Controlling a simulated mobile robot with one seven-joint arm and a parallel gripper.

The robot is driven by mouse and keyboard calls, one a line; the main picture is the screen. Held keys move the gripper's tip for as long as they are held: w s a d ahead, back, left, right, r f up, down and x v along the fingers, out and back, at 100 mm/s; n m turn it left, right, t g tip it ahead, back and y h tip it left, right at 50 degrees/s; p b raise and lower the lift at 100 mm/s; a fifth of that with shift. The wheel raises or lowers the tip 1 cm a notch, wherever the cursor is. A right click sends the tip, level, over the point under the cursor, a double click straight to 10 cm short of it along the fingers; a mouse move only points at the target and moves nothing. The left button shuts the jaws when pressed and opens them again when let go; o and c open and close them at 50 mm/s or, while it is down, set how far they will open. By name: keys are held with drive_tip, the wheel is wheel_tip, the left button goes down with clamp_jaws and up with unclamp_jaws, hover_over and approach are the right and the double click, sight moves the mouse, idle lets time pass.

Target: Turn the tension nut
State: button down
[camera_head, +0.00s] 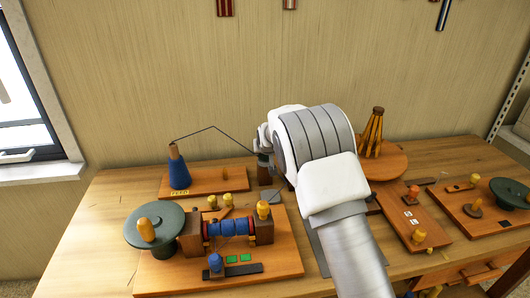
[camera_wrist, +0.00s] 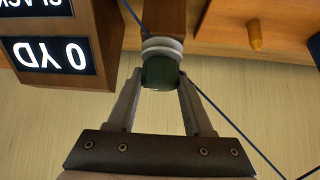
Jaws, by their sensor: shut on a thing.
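The tension nut (camera_wrist: 160,72) is a dark green knob in the wrist view, below pale round discs (camera_wrist: 162,47) at the end of a wooden block. My gripper (camera_wrist: 160,86) has a finger on each side of the nut and is shut on it. A blue thread (camera_wrist: 131,14) runs to the discs, and another length slants away to the lower right.
In the head view, a blue thread spool (camera_head: 179,172) stands left of my arm. A winder with a green wheel (camera_head: 152,228) is at front left. A cone rack (camera_head: 373,138) stands right.

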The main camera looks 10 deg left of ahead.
drive_tip(key=shift+a+m+h, duration=0.1)
drive_tip(key=shift+m+h, duration=0.7)
drive_tip(key=shift+m, duration=0.2)
drive_tip(key=shift+c, duration=1.5)
unclamp_jaws()
drive_tip(key=shift+s, duration=0.1)
drive_tip(key=a+p+v, duration=0.1)
drive_tip(key=v, duration=1.6)
drive_tip(key=shift+s+d+p, duration=0.3)
drive_tip(key=shift+d, duration=0.05)
